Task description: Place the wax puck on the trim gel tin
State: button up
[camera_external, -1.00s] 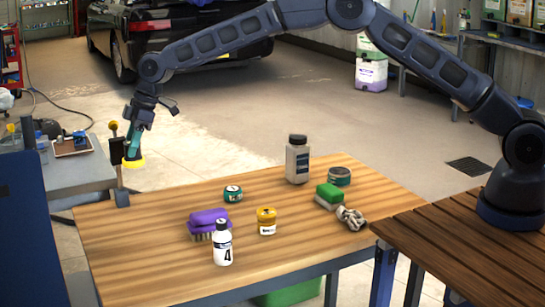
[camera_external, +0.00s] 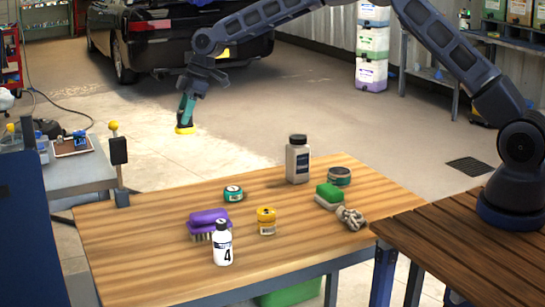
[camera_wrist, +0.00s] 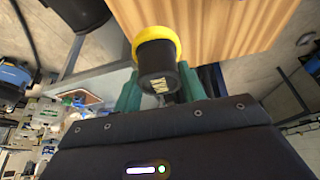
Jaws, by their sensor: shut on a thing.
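The wax puck, a yellow disc with a black grip, shows below my fingers in the external view (camera_external: 185,130) and at the top middle of the wrist view (camera_wrist: 155,50). My gripper (camera_external: 187,112) is shut on its black grip and holds it in the air beyond the table's far left edge. A small teal tin with a pale label (camera_external: 233,193) stands at the back middle of the table. A wider dark tin with a teal band (camera_external: 340,177) stands at the back right. I cannot read which is the trim gel tin.
The table's left part is clear.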

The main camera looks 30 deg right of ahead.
jog(key=w+d+r, duration=0.2)
jog(key=d, duration=1.4)
send_over(339, 170)
jog(key=shift+n, duration=0.4)
jog(key=f, duration=1.9)
jog(key=shift+s+f, duration=0.2)
jog(key=shift+f, duration=0.15)
jog(key=shift+f, duration=0.15)
jog(key=o, duration=0.9)
jog(key=shift+o, duration=0.2)
